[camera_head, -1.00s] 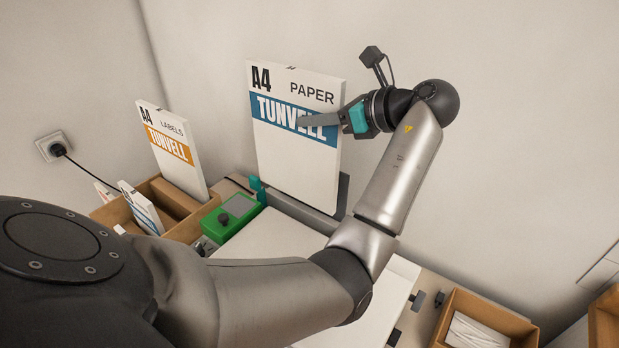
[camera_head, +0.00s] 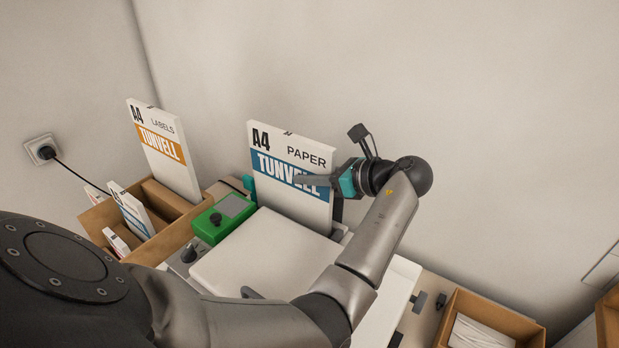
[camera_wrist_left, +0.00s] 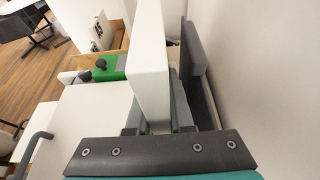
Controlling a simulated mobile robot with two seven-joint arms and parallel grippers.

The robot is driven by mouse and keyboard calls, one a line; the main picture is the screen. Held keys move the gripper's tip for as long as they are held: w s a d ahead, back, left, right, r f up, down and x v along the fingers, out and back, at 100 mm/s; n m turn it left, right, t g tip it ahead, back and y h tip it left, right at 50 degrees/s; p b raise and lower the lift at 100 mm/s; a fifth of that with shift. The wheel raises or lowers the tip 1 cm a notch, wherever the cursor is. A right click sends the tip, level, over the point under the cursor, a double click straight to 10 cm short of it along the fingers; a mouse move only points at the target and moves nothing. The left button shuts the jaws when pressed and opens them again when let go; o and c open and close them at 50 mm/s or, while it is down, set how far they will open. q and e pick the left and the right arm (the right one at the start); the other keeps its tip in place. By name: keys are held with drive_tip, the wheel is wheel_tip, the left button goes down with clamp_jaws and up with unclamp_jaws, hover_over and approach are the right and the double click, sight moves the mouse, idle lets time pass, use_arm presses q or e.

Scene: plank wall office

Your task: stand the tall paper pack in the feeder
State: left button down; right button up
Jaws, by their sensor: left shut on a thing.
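The tall paper pack (camera_head: 292,208) is white with a blue band and "A4 PAPER TUNVELL" on its face. It stands nearly upright at the rear of the white machine, its lower part hidden behind the machine's top. My left gripper (camera_head: 312,181) is shut on its right side, one finger across the front face. In the left wrist view the pack (camera_wrist_left: 151,60) is edge-on between the fingers (camera_wrist_left: 155,120). The feeder's dark back plate (camera_head: 338,209) shows beside the pack; in the wrist view the plate (camera_wrist_left: 194,48) stands behind it, with a narrow gap. My right gripper is out of view.
The machine's white top (camera_head: 262,255) and green control panel (camera_head: 224,217) lie in front. A cardboard box (camera_head: 178,236) at left holds a tall labels pack (camera_head: 168,160) and smaller packs. Another box (camera_head: 490,310) is at front right. The wall is close behind.

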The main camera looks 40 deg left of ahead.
use_arm(q)
drive_tip(key=shift+r, duration=0.1)
drive_tip(key=c, duration=1.3)
unclamp_jaws()
drive_tip(key=o, duration=0.5)
drive_tip(key=p+v, duration=0.1)
drive_tip(key=v, duration=1.1)
drive_tip(key=shift+r, duration=0.1)
